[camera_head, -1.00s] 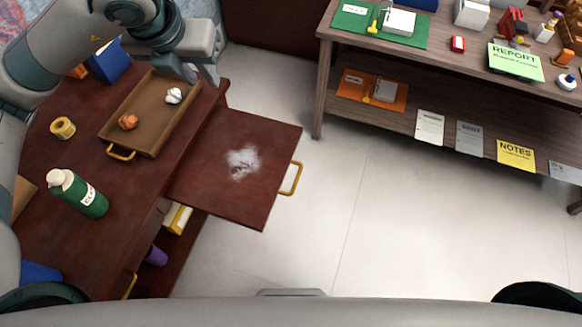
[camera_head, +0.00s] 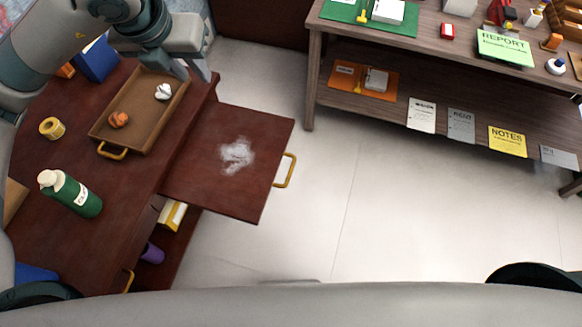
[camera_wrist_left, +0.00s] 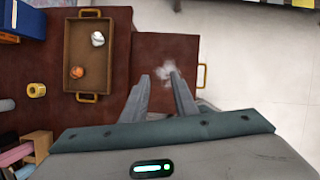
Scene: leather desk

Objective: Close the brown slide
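The brown slide (camera_head: 204,176) is a flat reddish-brown board that sticks out to the right from the desk (camera_head: 98,240). A yellow handle (camera_head: 284,170) is on its right edge, and a white powdery patch (camera_head: 237,155) lies on it. The slide (camera_wrist_left: 150,48) also shows in the left wrist view. My left gripper (camera_head: 193,72) is above the far end of the desk, apart from the handle. In the left wrist view its two fingers (camera_wrist_left: 157,82) are spread with nothing between them. My right gripper is not in view.
A brown tray (camera_head: 138,128) holds an orange crumpled ball (camera_head: 119,120) and a white one (camera_head: 163,92). A green bottle (camera_head: 72,193) and a yellow tape roll (camera_head: 51,128) are on the desk. A shelf table (camera_head: 350,116) stands at the upper right. Floor right of the slide is clear.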

